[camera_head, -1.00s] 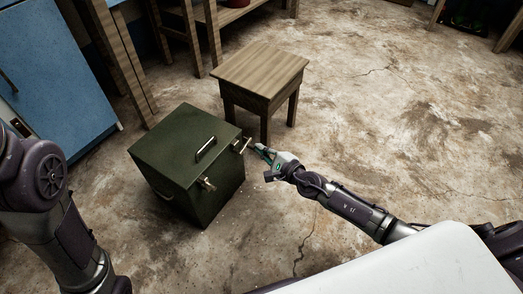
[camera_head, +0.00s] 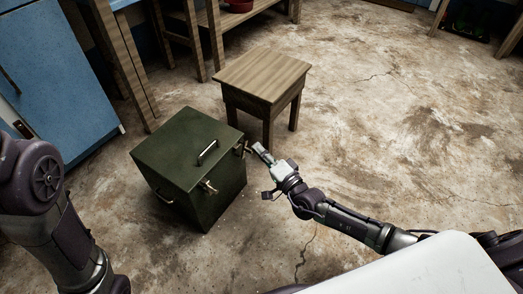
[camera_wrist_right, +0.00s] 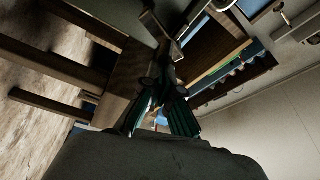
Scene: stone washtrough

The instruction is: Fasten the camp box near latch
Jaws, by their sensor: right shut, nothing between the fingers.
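The camp box (camera_head: 190,150) is a dark green box with a closed lid and a bar handle (camera_head: 207,152) on top. Two metal latches show along its right side: the near latch (camera_head: 209,187) toward me and the far latch (camera_head: 243,149) by the back right corner. Both appear to stick out from the box; whether either is fastened is too small to tell. My right gripper (camera_head: 259,149) is shut and empty, just right of the far latch; I cannot tell if it touches it. Its dark fingers show in the right wrist view (camera_wrist_right: 165,92). My left gripper is out of view.
A small wooden stool (camera_head: 262,75) stands close behind the box. A blue cabinet (camera_head: 55,75) and a wooden bench (camera_head: 240,18) are at the back left. The stone floor (camera_head: 400,130) to the right is clear. A white surface (camera_head: 410,270) fills the bottom right.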

